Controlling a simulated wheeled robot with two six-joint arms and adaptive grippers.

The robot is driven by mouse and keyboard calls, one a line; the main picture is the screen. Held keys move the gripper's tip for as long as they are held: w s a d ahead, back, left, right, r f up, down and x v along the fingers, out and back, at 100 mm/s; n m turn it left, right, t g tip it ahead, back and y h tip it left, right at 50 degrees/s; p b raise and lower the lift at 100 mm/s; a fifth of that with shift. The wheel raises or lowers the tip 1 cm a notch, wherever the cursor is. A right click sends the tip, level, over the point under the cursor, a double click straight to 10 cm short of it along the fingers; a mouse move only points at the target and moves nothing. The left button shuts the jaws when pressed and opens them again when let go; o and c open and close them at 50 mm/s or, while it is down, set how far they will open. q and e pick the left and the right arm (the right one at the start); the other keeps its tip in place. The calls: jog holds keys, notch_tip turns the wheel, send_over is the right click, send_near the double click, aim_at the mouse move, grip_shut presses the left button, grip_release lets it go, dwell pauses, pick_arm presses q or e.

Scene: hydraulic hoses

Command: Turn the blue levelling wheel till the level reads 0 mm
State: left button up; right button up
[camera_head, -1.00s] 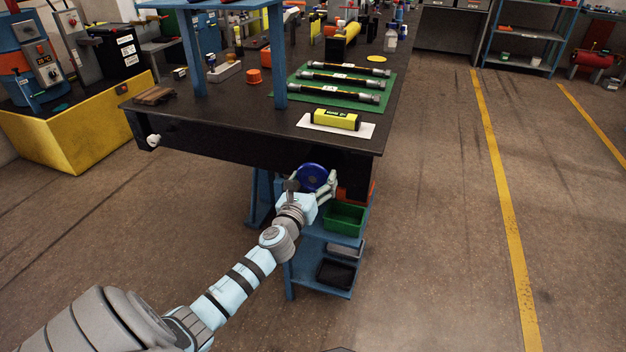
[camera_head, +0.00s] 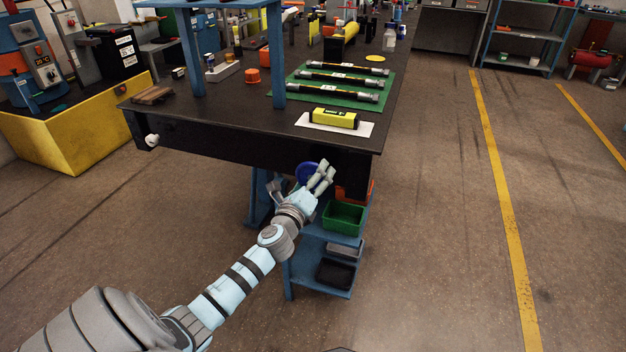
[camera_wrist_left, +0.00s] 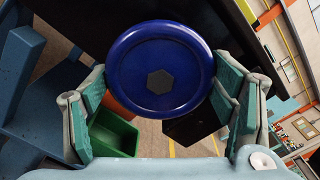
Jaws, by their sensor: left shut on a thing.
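The blue levelling wheel (camera_head: 306,172) is on the near end of the black workbench, below its top, partly hidden by my gripper. It fills the middle of the left wrist view (camera_wrist_left: 160,70), with a dark hexagonal hub. My left gripper (camera_head: 303,181) is shut on the wheel, one finger on each side of its rim. The yellow level (camera_head: 334,118) lies on a white plate (camera_head: 366,128) on the bench top. Its display is too small to read. My right gripper is not in view.
A green bin (camera_head: 345,218) and a black tray (camera_head: 334,273) sit on the blue shelf below the wheel. Hoses (camera_head: 340,79) lie on a green mat behind the level. The floor to the right is clear.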

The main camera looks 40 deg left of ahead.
pick_arm(q)
jog(key=n, duration=0.3)
jog(key=shift+n+b, duration=0.35)
jog(key=shift+n, duration=0.05)
jog(key=n+b, duration=0.1)
jog(key=n, duration=0.4)
jog(key=shift+n, duration=0.5)
jog(key=shift+r+n, duration=0.1)
jog(key=shift+n, duration=0.4)
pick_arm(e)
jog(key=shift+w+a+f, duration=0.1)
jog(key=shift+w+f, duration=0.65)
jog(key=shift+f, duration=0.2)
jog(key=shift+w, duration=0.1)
pick_arm(q)
jog(key=o, duration=1.1)
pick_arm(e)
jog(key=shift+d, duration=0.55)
pick_arm(q)
jog(key=shift+o, duration=0.2)
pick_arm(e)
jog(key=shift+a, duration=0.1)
